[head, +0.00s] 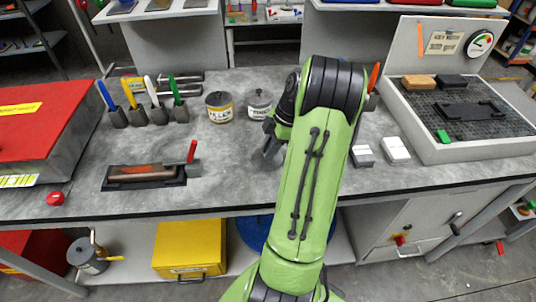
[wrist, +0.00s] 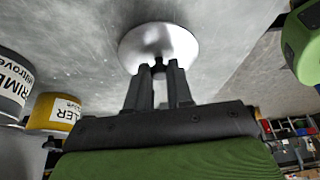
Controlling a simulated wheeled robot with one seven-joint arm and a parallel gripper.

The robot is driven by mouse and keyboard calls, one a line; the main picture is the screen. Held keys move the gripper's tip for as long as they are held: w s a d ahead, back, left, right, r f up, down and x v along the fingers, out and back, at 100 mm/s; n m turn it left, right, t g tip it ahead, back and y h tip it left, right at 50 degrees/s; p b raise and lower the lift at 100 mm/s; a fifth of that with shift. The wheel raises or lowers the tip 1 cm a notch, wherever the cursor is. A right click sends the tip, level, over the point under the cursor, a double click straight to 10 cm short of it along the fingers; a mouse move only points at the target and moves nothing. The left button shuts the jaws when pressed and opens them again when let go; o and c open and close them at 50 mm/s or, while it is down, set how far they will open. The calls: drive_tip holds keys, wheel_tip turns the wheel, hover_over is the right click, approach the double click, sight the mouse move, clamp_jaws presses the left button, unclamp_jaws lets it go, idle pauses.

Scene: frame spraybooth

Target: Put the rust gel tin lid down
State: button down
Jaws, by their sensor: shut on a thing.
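The rust gel tin lid (wrist: 148,42) is a round, pale metal disc in the wrist view. My gripper (wrist: 158,68) is shut on a small dark part at the lid's middle. The grey bench top (wrist: 75,45) fills the view behind the lid; I cannot tell whether the lid touches it. I cannot make out a tin labelled rust gel.
A filler tin (head: 219,107) and a grey primer tin (head: 258,104) stand just behind my gripper. A dark tray (head: 181,183) with a red-handled tool lies left. Two small boxes (head: 395,150) and a grey booth tray (head: 485,153) are right. Bare bench lies between.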

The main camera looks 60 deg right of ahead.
drive_tip(key=shift+d+f, duration=0.1)
drive_tip(key=shift+f, duration=0.6)
drive_tip(key=shift+r, duration=0.1)
drive_tip(key=c, duration=1.4)
unclamp_jaws()
drive_tip(key=shift+f, duration=0.2)
drive_tip(key=shift+c, duration=0.2)
drive_tip(key=o, duration=0.4)
drive_tip(key=shift+o, duration=0.2)
drive_tip(key=shift+r, duration=0.1)
